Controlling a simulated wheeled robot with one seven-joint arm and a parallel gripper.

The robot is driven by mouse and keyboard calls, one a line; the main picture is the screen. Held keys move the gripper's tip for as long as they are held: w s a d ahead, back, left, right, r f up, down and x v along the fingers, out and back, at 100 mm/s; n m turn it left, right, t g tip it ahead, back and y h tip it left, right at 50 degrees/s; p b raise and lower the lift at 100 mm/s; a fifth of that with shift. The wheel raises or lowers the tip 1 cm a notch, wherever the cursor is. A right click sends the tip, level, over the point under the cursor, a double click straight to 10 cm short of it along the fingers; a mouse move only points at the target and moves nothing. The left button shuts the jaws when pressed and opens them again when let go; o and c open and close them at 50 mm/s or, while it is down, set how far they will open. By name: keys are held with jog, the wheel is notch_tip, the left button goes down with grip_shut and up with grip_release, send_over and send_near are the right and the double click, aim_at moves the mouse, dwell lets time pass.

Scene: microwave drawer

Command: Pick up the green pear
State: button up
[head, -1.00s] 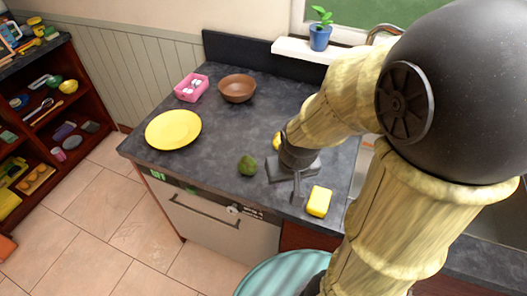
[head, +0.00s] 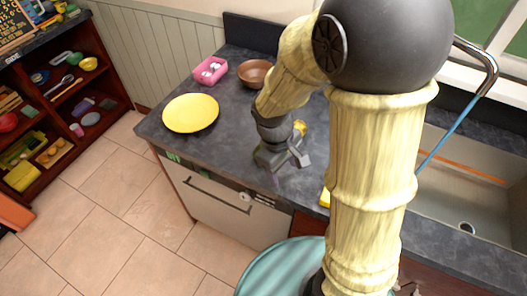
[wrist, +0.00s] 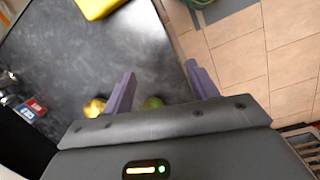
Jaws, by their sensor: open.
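The green pear (wrist: 153,102) shows as a small green patch in the wrist view, between my fingers and close to the gripper's body, which hides most of it. I cannot tell whether the fingers touch it. In the head view the pear is not visible, and my gripper (head: 283,160) is low over the dark counter near its front edge. In the wrist view my gripper (wrist: 160,70) is open, with its two purple fingers spread apart.
A yellow fruit (wrist: 95,107) lies just left of my fingers in the wrist view. A yellow sponge (head: 325,198) is partly behind my arm. A yellow plate (head: 190,113), pink box (head: 210,70) and brown bowl (head: 254,73) stand farther left. The sink (head: 470,185) is right.

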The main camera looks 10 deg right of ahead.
jog(key=w+a+f+n+t+h, duration=0.1)
jog(key=a+n+h, duration=0.4)
jog(key=a+n, duration=0.5)
jog(key=w+a+f+n+t+h+p, duration=0.1)
jog(key=w+a+n+t+h, duration=0.2)
jog(key=a+n, duration=0.7)
jog(key=n+t+h, duration=0.1)
jog(key=t+h, duration=0.1)
jog(key=shift+a+t+h, duration=0.25)
jog(key=shift+t+h, duration=0.05)
jog(key=shift+h, duration=0.1)
jog(key=shift+f, duration=0.1)
jog(key=p+x, duration=0.3)
jog(key=x, duration=0.9)
jog(key=shift+w+d+f, duration=0.1)
jog(key=shift+w+d+p, duration=0.2)
jog(key=shift+d+p, duration=0.25)
jog(key=shift+p, duration=0.1)
jog(key=p+x, duration=0.1)
jog(key=x, duration=0.3)
jog(key=shift+d+f+p, duration=0.1)
jog(key=shift+p, duration=0.2)
